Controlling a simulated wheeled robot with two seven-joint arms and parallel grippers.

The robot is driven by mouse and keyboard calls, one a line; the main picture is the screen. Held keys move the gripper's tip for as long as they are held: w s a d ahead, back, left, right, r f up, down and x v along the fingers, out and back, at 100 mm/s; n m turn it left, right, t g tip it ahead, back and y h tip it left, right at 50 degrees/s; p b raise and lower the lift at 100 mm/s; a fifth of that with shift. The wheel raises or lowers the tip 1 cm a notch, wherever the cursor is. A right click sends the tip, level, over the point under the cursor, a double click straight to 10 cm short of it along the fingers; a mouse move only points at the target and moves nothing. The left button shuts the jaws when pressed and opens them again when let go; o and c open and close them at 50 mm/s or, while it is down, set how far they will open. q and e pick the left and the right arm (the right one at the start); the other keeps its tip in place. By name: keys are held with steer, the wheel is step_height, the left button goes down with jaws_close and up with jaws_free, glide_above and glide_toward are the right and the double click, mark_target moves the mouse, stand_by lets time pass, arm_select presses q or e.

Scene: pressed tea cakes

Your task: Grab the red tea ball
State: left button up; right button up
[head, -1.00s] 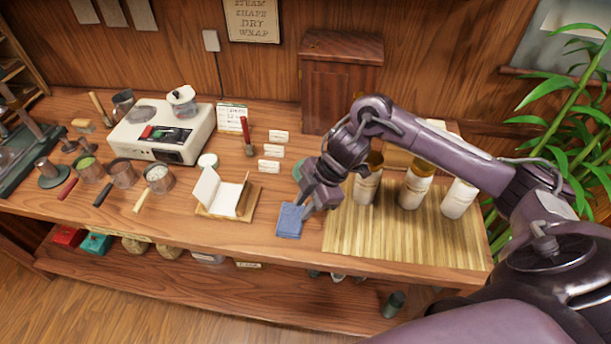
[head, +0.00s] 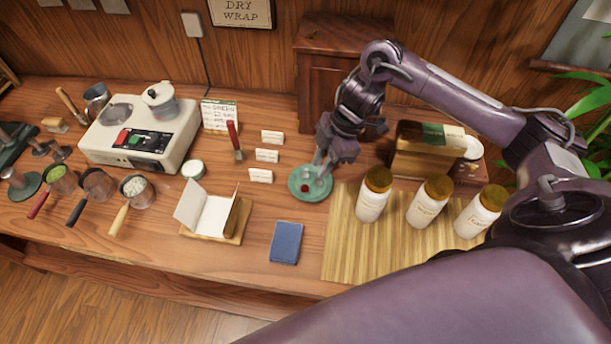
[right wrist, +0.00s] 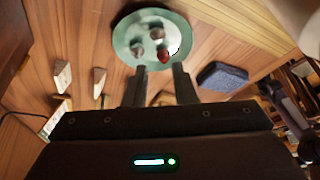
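The red tea ball (head: 305,188) lies on a round green saucer (head: 297,194) near the middle of the table. In the right wrist view the red ball (right wrist: 164,56) sits on the saucer (right wrist: 122,42) with two grey-brown balls (right wrist: 156,33) beside it. My right gripper (head: 319,170) is above the saucer's back edge. In the right wrist view its two fingers (right wrist: 160,72) are apart with nothing between them, and the red ball lies just beyond the tips. My left gripper is not in view.
Labelled jars (head: 373,195) stand on a bamboo mat (head: 345,255) to the right. A blue cloth (head: 286,242) lies in front of the saucer. White cards (head: 266,156) stand to its left, and an open paper wrap on a board (head: 213,216) lies further left.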

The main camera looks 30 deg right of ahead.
mark_target(307, 185)
steer(key=shift+s+a+f+p, duration=0.2)
steer(key=shift+a+f+p, duration=0.1)
steer(key=shift+a+f, duration=0.3)
steer(key=shift+s+a+f+p, duration=0.15)
steer(key=shift+a+f+p, duration=0.15)
steer(key=shift+a+f, duration=0.25)
steer(key=x, duration=0.3)
steer(key=shift+w+f+p, duration=0.3)
steer(key=shift+f+p, duration=0.05)
steer(key=shift+p, duration=0.05)
steer(key=shift+s, duration=0.1)
jaws_close()
